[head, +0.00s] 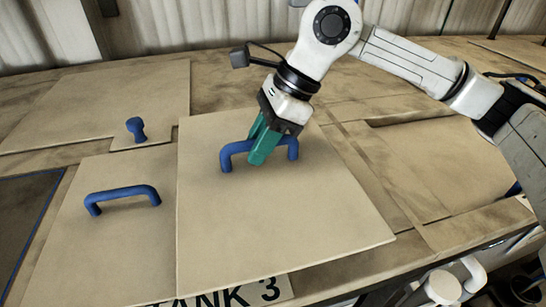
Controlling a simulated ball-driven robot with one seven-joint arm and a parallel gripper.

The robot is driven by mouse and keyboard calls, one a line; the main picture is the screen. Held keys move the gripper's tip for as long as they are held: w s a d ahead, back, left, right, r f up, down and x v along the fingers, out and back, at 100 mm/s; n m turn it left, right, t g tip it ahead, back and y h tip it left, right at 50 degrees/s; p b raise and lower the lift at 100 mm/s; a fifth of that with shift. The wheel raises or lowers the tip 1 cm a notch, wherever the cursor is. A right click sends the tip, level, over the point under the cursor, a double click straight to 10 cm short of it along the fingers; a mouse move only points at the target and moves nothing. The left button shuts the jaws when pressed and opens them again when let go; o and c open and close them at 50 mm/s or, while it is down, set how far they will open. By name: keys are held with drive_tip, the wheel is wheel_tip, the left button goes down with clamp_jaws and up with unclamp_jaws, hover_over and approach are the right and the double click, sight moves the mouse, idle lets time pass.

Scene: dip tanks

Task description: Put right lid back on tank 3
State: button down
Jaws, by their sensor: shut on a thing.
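The right lid (275,220) is a flat tan panel with a blue bar handle (232,154), in the middle of the head view. My gripper (265,140) is shut on that handle, its green fingers around the middle of the bar. The lid's front edge overlaps the top of the TANK 3 label (240,293), and its left edge overlaps the neighbouring lid. I cannot tell whether the lid rests on the tank or is held just above it. Another tan lid (105,235) with a blue handle (122,195) lies directly to its left. The tank opening is hidden.
A small panel with a blue knob (136,129) lies behind the left lid. A dark, blue-edged area (25,220) is at far left. A recessed tan panel (430,165) lies to the right. White pipework (445,285) is below the front edge. A corrugated wall stands behind.

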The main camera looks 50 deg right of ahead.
sight(303, 142)
drive_tip(key=d+f+p, duration=0.1)
drive_tip(key=d+f, duration=0.1)
drive_tip(key=w+d+f, duration=0.1)
drive_tip(key=d+f, duration=0.2)
drive_tip(key=shift+w+f+p, duration=0.1)
drive_tip(key=shift+f+p, duration=0.2)
drive_tip(key=shift+p, duration=0.1)
drive_tip(key=shift+f+p, duration=0.85)
drive_tip(key=shift+f, duration=0.9)
drive_tip(key=c, duration=0.9)
unclamp_jaws()
drive_tip(key=shift+f, duration=0.1)
drive_tip(key=shift+c, duration=0.2)
drive_tip(key=shift+d, duration=0.1)
drive_tip(key=b+v, duration=0.4)
drive_tip(key=v, duration=0.8)
